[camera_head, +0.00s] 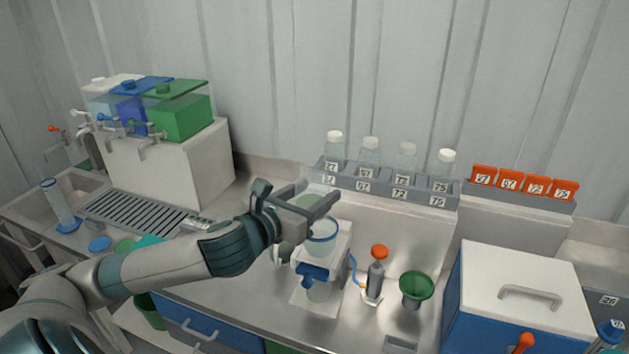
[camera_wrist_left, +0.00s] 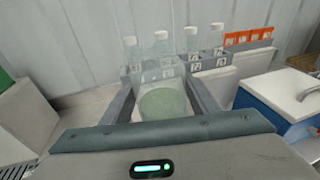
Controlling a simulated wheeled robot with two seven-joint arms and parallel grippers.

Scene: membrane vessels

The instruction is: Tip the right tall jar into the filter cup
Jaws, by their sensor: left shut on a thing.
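My left gripper (camera_head: 318,204) is shut on a pale green, see-through jar (camera_head: 290,232). In the left wrist view the jar (camera_wrist_left: 163,104) sits between the two fingers (camera_wrist_left: 160,98), with a round green face showing. The fingers and hand hide part of it in the head view, so its exact tilt is hard to tell. The filter cup (camera_head: 321,241), clear with a blue rim, sits on a white stand just right of and below the jar. I cannot tell whether they touch. My right gripper is in neither view.
A rack (camera_head: 385,184) of capped bottles stands behind, with orange labelled boxes (camera_head: 510,181) to its right. An orange-topped bottle (camera_head: 376,276) and a green funnel (camera_head: 417,287) stand right of the cup. A blue-and-white cooler (camera_head: 515,290) blocks the right side.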

